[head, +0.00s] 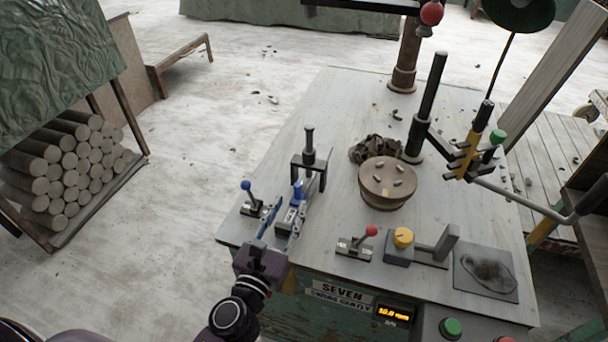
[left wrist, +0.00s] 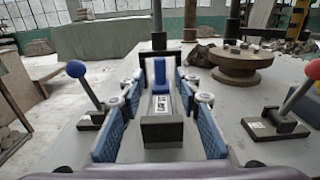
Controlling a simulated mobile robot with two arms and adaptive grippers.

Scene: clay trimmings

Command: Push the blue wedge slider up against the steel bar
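The blue wedge slider (head: 297,194) sits on a small grey track near the table's left front edge. In the left wrist view its blue wedge (left wrist: 160,76) is in the middle, with a pale labelled block and a dark upright block on the near side. A dark steel bar frame (head: 308,169) with an upright post spans the track's far end; I cannot tell the gap between it and the wedge. My left gripper (head: 281,222) is open at the near end of the track, its blue-padded fingers on either side of the dark block. My right gripper is not in view.
A blue-knobbed lever (head: 247,191) stands close left of the track. A round wooden turntable (head: 386,183), a red-knobbed lever (head: 367,238) and a yellow knob (head: 403,237) are to the right. The table top (head: 340,115) is clear behind the frame.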

